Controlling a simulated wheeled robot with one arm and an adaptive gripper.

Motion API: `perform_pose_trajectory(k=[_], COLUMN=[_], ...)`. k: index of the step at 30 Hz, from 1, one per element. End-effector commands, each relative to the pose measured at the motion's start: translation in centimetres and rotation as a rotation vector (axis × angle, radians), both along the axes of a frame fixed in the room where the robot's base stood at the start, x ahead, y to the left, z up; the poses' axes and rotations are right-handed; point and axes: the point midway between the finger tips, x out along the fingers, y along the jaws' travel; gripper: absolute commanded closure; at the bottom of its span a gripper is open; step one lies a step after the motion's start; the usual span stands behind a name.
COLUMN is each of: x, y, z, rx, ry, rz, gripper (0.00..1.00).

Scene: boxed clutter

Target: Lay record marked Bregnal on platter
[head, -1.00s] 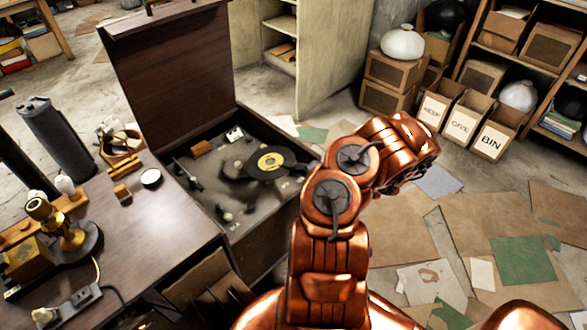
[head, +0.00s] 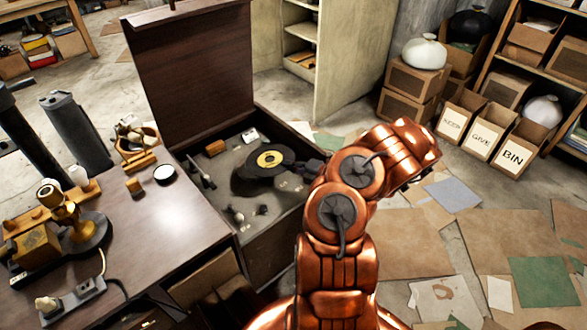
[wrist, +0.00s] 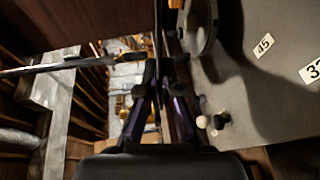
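A black record with a yellow label (head: 270,159) hangs level over the deck of the open record player cabinet (head: 216,178). Its label text is too small to read. My gripper (head: 308,168) is at the record's right edge, mostly hidden behind my arm. In the wrist view my gripper (wrist: 158,85) is closed on the thin record (wrist: 157,40), seen edge-on. The platter (wrist: 201,25) shows beside it in the wrist view, apart from the record. In the head view the record and its shadow hide most of the platter.
The raised lid (head: 195,75) stands behind the deck. Small knobs (wrist: 211,121) and speed marks lie on the deck. A desk (head: 130,225) with a brass device (head: 75,220) is at left. Boxes marked KEEP, GIVE and BIN (head: 507,150) stand at right.

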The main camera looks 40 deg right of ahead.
Motion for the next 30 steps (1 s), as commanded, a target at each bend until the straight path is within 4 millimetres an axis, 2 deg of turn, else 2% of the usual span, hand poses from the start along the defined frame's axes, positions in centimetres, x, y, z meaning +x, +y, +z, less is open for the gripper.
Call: perform_pose_trajectory(k=[30], x=[6.2], y=[1.8], z=[-1.2], rx=[-0.002], ry=[0.0], rz=[0.0], gripper=[1.0])
